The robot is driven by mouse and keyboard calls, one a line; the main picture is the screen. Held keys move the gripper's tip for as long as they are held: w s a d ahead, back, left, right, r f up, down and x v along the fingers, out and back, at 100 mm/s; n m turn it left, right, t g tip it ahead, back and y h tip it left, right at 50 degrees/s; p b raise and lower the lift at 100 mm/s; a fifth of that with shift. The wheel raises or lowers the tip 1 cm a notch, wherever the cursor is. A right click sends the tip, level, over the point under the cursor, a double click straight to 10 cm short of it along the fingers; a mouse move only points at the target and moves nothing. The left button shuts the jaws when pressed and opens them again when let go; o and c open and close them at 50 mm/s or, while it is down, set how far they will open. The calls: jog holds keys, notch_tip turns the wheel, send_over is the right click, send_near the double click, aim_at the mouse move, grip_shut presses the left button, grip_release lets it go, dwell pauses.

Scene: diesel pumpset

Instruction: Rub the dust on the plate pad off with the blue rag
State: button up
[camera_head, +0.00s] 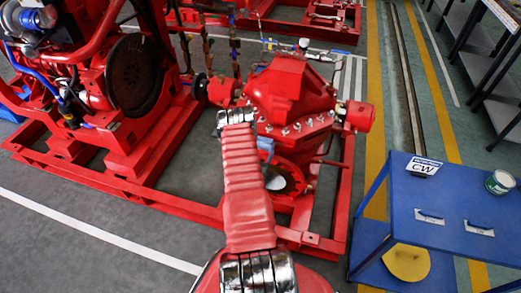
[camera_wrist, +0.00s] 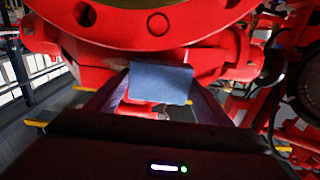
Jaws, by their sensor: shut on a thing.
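The blue rag (camera_wrist: 160,84) shows in the middle of the wrist view as a small flat blue-grey piece. My gripper (camera_wrist: 160,92) is shut on it, with a dark finger at each side. The rag is in front of the red pump casing (camera_wrist: 150,40); I cannot tell whether it touches it. In the head view my red arm reaches up to the red pump (camera_head: 290,95) and hides part of its near side. My fingers and the rag are not clear there. I cannot make out the plate pad or any dust in either view.
A blue table (camera_head: 450,205) at the right holds a CW sign (camera_head: 423,167) and a can (camera_head: 499,182). The red engine (camera_head: 90,70) stands to the left on the same red base frame (camera_head: 100,180). Grey floor is free at the lower left.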

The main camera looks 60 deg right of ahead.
aim_at(268, 148)
jog(key=shift+d, duration=0.5)
dwell(0.6)
jog(key=shift+s+d, duration=0.25)
jog(key=shift+s, duration=1)
jog(key=shift+s, duration=0.15)
jog(key=shift+s+d+r, duration=0.1)
jog(key=shift+s+d, duration=0.05)
jog(key=shift+s, duration=0.45)
jog(key=shift+s+d, duration=0.1)
jog(key=shift+s, duration=0.5)
jog(key=shift+s+d, duration=0.15)
jog(key=shift+s, duration=1.15)
jog(key=shift+s+d, duration=0.2)
jog(key=shift+s, duration=1.1)
